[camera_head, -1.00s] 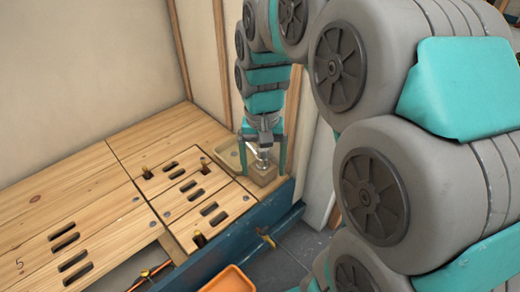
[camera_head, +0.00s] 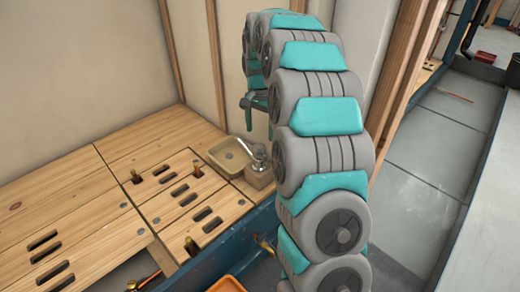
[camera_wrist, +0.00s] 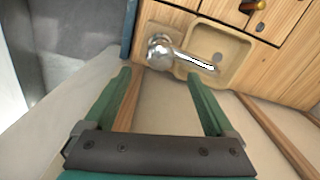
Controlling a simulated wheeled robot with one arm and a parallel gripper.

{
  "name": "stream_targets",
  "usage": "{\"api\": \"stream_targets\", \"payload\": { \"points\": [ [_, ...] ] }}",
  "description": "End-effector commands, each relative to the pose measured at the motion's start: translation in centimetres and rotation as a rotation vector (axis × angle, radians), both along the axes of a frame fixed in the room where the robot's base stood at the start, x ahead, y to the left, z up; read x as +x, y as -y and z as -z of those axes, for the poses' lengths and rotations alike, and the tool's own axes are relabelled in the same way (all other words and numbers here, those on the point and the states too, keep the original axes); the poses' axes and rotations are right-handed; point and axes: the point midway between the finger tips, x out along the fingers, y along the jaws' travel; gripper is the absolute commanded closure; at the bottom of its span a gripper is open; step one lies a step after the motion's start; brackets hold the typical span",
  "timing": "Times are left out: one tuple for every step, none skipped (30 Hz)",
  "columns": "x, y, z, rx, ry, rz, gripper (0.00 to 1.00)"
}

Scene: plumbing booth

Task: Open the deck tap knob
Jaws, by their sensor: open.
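The deck tap (camera_head: 257,154) is chrome and stands on a small wooden block (camera_head: 258,178) beside a shallow beige basin (camera_head: 226,157). In the wrist view its round chrome knob (camera_wrist: 160,48) sits at the top centre, with the spout (camera_wrist: 197,63) pointing right over the basin. My gripper (camera_wrist: 159,76) has two green fingers spread wide apart with nothing between them. The tap lies beyond the fingertips, apart from them. In the head view my gripper (camera_head: 256,105) is raised above and behind the tap, partly hidden by my arm.
A brass valve (camera_head: 263,244) sits on the blue front edge. An orange bin (camera_head: 228,285) is below. A wall stands close behind the basin; open floor lies right.

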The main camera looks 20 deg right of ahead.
Motion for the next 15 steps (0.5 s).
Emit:
{"api": "stream_targets", "payload": {
  "points": [
    [0.0, 0.0, 0.3, -0.001, -0.001, 0.002, 0.1],
    [0.0, 0.0, 0.4, 0.0, -0.001, 0.002, 0.1],
    [0.0, 0.0, 0.7, 0.001, -0.003, 0.002, 0.1],
    [-0.1, 0.0, 1.0, 0.001, -0.003, 0.001, 0.1],
    [-0.1, 0.0, 1.3, 0.001, -0.003, 0.001, 0.1],
    [-0.1, 0.0, 1.8, 0.001, -0.003, 0.001, 0.1],
    [0.0, 0.0, 2.2, 0.001, -0.002, 0.001, 0.1],
    [0.0, 0.0, 2.6, 0.0, -0.001, 0.0, 0.1],
    [0.0, 0.0, 3.2, 0.001, -0.001, 0.0, 0.1],
    [0.0, 0.0, 3.7, 0.001, -0.001, 0.0, 0.1],
    [0.0, 0.0, 4.2, 0.001, -0.002, 0.0, 0.1],
    [-0.1, 0.0, 4.8, 0.001, -0.002, 0.0, 0.1],
    [-0.1, 0.0, 5.3, 0.001, -0.002, 0.0, 0.1],
    [-0.1, 0.0, 5.7, 0.001, -0.002, 0.0, 0.1],
    [0.0, 0.0, 6.3, 0.001, -0.001, 0.0, 0.1]
  ]
}}
